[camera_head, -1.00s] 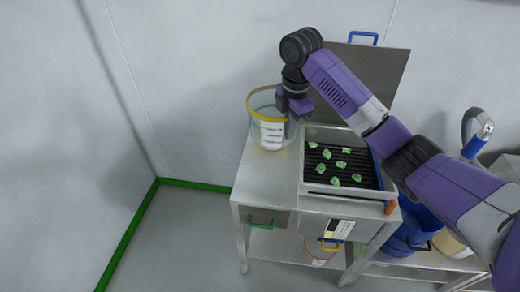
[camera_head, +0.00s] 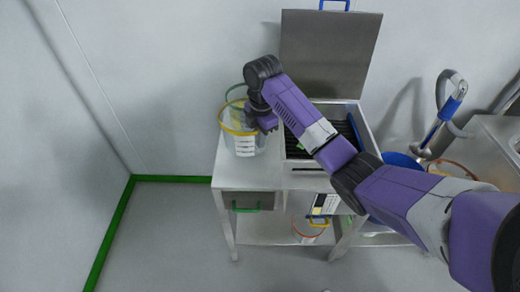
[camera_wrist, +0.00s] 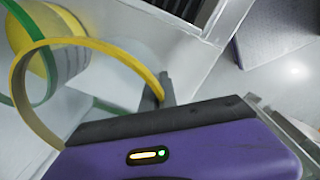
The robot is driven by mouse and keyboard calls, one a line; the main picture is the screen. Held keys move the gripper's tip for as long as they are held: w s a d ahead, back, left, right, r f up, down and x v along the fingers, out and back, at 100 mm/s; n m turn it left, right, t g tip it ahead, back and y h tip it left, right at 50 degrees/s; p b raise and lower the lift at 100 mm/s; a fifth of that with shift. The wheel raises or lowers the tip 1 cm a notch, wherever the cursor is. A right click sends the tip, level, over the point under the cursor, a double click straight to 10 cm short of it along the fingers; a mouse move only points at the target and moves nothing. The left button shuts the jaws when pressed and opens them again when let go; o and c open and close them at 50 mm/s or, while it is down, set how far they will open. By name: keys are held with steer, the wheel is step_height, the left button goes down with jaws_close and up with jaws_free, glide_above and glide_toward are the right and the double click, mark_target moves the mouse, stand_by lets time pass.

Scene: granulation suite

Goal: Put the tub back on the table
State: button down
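A clear tub (camera_head: 243,143) with a yellow rim and a white label is upright at the left of the steel table (camera_head: 233,178). Whether its base touches the table, I cannot tell. My gripper (camera_head: 265,122) is at the right side of its rim. In the wrist view, the yellow rim (camera_wrist: 95,43) runs into the dark fingers (camera_wrist: 160,92), which appear shut on the tub's edge; the far finger is partly hidden. A green rim (camera_head: 232,93) shows just behind the tub.
A steel box with a dark grate (camera_head: 345,130) stands right of the tub, its lid (camera_head: 330,50) upright behind. A blue bucket (camera_head: 400,160) stands farther right. The table's front left is bare.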

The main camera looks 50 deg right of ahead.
steer(key=shift+f, duration=2.2)
steer(key=shift+f, duration=0.15)
steer(key=c, duration=1.7)
jaws_free()
steer(key=r, duration=0.4)
steer(key=r+p, duration=0.1)
steer(key=r, duration=0.3)
steer(key=r+p, duration=0.1)
steer(key=r, duration=0.3)
steer(key=shift+s+r, duration=0.15)
steer(key=shift+s, duration=0.15)
